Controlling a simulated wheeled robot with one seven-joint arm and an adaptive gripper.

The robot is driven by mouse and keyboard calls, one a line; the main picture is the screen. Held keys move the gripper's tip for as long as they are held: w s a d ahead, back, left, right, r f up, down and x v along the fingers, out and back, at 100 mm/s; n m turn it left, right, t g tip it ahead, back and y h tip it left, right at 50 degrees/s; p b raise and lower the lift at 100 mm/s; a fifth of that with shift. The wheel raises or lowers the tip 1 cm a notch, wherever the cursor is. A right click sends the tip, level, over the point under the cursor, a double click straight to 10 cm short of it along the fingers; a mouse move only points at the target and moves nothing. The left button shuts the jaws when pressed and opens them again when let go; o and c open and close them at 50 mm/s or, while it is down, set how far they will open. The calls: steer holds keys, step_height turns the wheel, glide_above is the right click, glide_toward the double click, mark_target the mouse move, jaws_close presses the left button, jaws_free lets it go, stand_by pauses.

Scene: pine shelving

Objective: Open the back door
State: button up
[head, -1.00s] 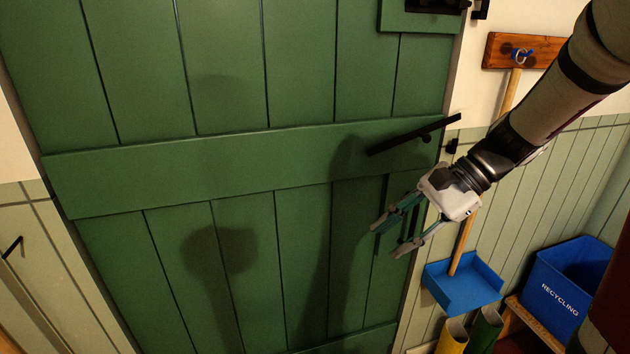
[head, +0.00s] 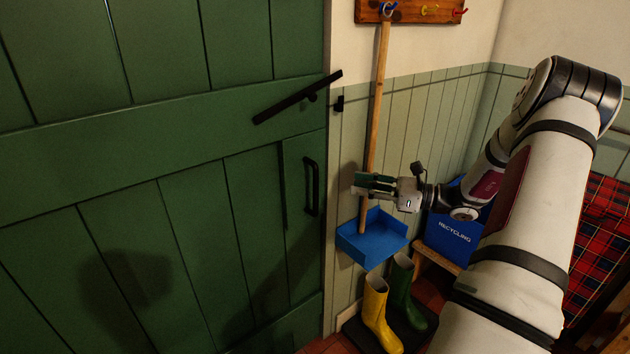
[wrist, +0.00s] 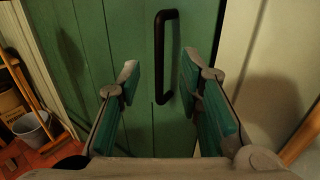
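The back door (head: 110,120) is green planked wood and fills the left of the head view. Its black bar latch (head: 298,98) is tilted, right end raised above the small black catch (head: 339,103) on the frame. I see no clear gap at the door's edge. Below the latch is a black upright pull handle (head: 312,187). My gripper (head: 358,184) is right of the handle, fingers pointing left toward the door. In the wrist view my gripper (wrist: 160,76) is open and empty, with the handle (wrist: 160,60) between the fingertips in the picture, beyond them and apart.
A blue dustpan (head: 372,238) on a long wooden handle hangs from a peg rail (head: 410,10). A blue recycling bin (head: 452,232) is behind my arm. A grey bucket (wrist: 32,125) is at the wrist view's left.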

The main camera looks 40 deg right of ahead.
steer(key=b+x, duration=0.1)
steer(key=x, duration=1.1)
steer(key=shift+w+a, duration=0.1)
steer(key=shift+w, duration=0.05)
jaws_close()
